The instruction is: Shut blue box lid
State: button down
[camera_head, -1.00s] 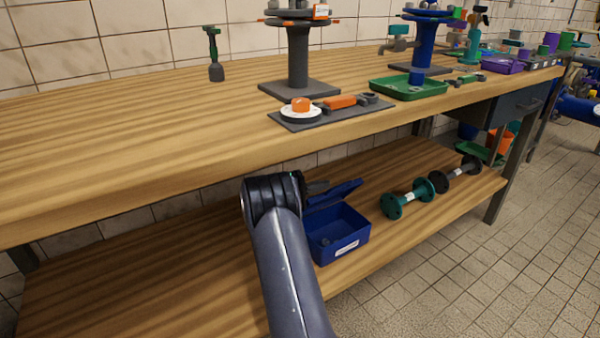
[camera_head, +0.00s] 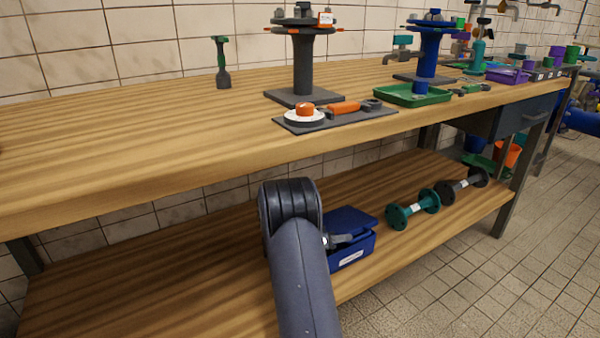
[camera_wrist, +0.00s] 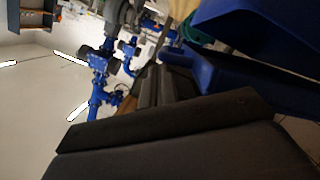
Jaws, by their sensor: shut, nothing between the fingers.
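The blue box (camera_head: 356,252) with a white label sits on the lower shelf, partly hidden behind my arm. Its blue lid (camera_head: 352,221) lies low over the box, slightly tilted. My gripper (camera_head: 345,240) is shut and empty at the left front of the box, just below the lid's edge. Contact is unclear. In the wrist view, blue surfaces of the box and lid (camera_wrist: 275,30) fill the upper right, close to my dark gripper (camera_wrist: 165,85).
The lower shelf (camera_head: 150,275) is clear to the left. A teal flanged pipe piece (camera_head: 413,209) and a black one (camera_head: 462,187) lie to the right of the box. The workbench top (camera_head: 150,140) overhangs the shelf and carries tools, a green tray (camera_head: 412,95) and valve stands.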

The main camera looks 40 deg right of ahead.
jog(key=shift+s+f, duration=0.2)
jog(key=shift+f, duration=0.5)
jog(key=shift+s+f, duration=0.2)
jog(key=shift+f, duration=0.5)
jog(key=shift+s+f, duration=0.2)
jog(key=shift+f, duration=0.5)
jog(key=shift+f, duration=0.1)
jog(key=r, duration=0.2)
jog(key=w+r, duration=0.1)
jog(key=r, duration=0.1)
jog(key=s+v, duration=0.1)
jog(key=v, duration=0.9)
jog(key=shift+s+r, duration=0.15)
jog(key=shift+r, duration=0.2)
